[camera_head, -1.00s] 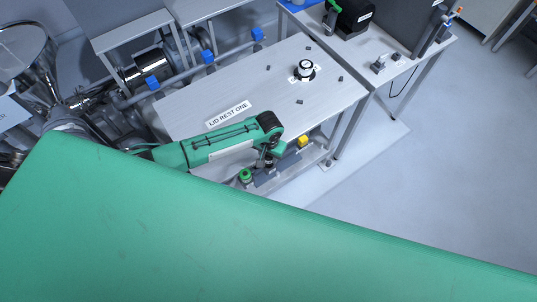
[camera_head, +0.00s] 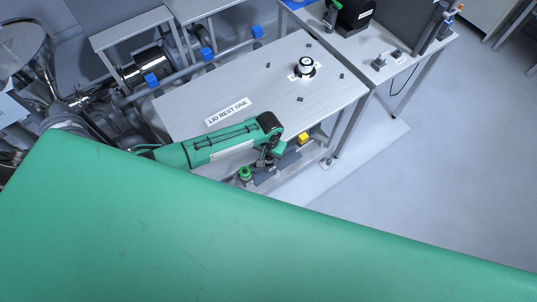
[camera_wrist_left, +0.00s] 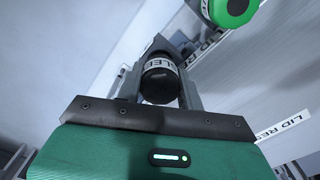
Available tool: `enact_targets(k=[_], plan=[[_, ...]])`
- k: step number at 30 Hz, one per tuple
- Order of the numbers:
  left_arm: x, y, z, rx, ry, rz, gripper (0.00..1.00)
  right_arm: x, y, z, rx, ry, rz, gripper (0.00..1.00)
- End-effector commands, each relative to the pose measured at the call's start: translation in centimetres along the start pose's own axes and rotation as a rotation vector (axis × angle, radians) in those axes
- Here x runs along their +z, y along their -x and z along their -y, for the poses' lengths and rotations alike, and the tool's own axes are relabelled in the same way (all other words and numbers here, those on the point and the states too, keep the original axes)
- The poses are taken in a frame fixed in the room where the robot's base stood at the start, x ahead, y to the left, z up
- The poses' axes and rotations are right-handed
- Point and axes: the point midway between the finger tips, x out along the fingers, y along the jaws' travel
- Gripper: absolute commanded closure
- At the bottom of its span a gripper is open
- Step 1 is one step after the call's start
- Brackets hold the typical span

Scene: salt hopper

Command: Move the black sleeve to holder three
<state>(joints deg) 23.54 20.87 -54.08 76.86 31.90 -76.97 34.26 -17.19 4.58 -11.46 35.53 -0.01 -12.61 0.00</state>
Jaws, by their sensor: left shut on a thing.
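My left gripper (camera_head: 268,160) is at the near edge of the metal table, at the end of the green arm. In the left wrist view the left gripper (camera_wrist_left: 160,90) is shut on the black sleeve (camera_wrist_left: 160,88), between its two grey fingers. The sleeve is a dark rounded cylinder with a white lettered band, partly hidden by the gripper's front. In the head view I cannot make out the sleeve clearly under the wrist. Holder three cannot be identified by any readable label. My right gripper is not in view.
A green-topped round part (camera_head: 246,173) stands just left of the gripper; a green ring (camera_wrist_left: 232,8) shows in the wrist view. A yellow block (camera_head: 303,139) is to the right. The table carries a "LID REST ONE" label (camera_head: 227,111) and a black-and-white round piece (camera_head: 306,66).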

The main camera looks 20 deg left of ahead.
Motion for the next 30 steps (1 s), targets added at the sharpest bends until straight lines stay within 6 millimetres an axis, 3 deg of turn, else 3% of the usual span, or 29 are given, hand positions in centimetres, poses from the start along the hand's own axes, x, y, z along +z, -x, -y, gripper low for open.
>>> enact_targets(k=[2,3,6,19,22,30], plan=[[0.04,-0.07,0.00,0.000,0.000,0.001,0.95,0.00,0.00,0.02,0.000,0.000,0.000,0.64],[0.05,-0.07,0.00,0.000,0.000,0.001,0.55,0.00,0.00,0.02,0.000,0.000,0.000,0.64],[0.07,-0.09,0.04,-0.001,0.000,0.001,0.37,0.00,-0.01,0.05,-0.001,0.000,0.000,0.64],[0.12,-0.17,0.13,-0.003,0.001,0.003,0.37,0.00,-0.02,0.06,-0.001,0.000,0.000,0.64],[0.14,-0.18,0.14,-0.003,0.001,0.003,0.17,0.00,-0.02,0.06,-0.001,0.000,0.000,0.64],[0.16,-0.20,0.12,-0.003,0.001,0.003,0.17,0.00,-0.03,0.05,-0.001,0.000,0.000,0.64]])
